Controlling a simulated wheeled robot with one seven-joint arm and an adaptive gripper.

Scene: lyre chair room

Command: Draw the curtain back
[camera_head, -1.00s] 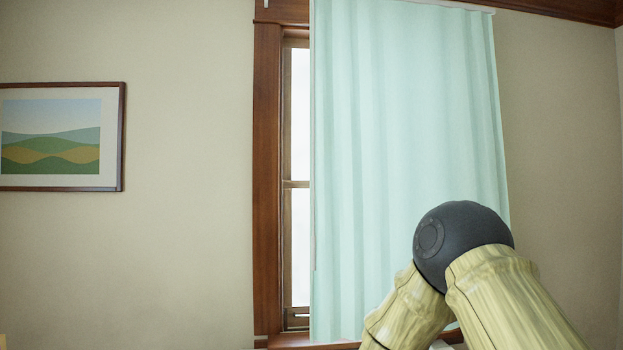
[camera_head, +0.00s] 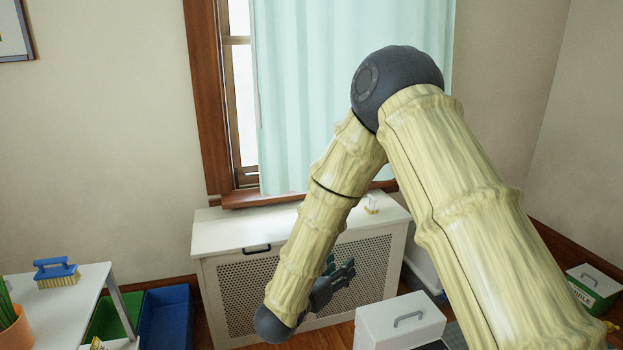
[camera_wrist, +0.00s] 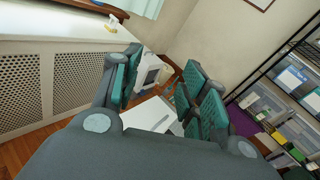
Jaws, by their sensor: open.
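The pale mint curtain (camera_head: 305,90) hangs straight over most of the window, leaving a narrow strip of glass (camera_head: 243,100) bare on its left side. My arm hides part of the curtain's right and lower area. A small piece of the curtain's lower end also shows at the top of the wrist view (camera_wrist: 147,7). My gripper (camera_head: 340,280) is well below the curtain, in front of the white radiator cover, apart from the curtain. In the wrist view the gripper (camera_wrist: 168,88) has its teal-padded fingers spread wide with nothing between them.
The white radiator cover (camera_head: 235,232) stands under the window sill, with a small white and yellow item (camera_head: 371,203) on top. A white box (camera_head: 400,325) stands in front. A white table (camera_head: 60,300) with a blue brush (camera_head: 57,272) and blue bin (camera_head: 165,318) are left. Shelving (camera_wrist: 285,95) is right.

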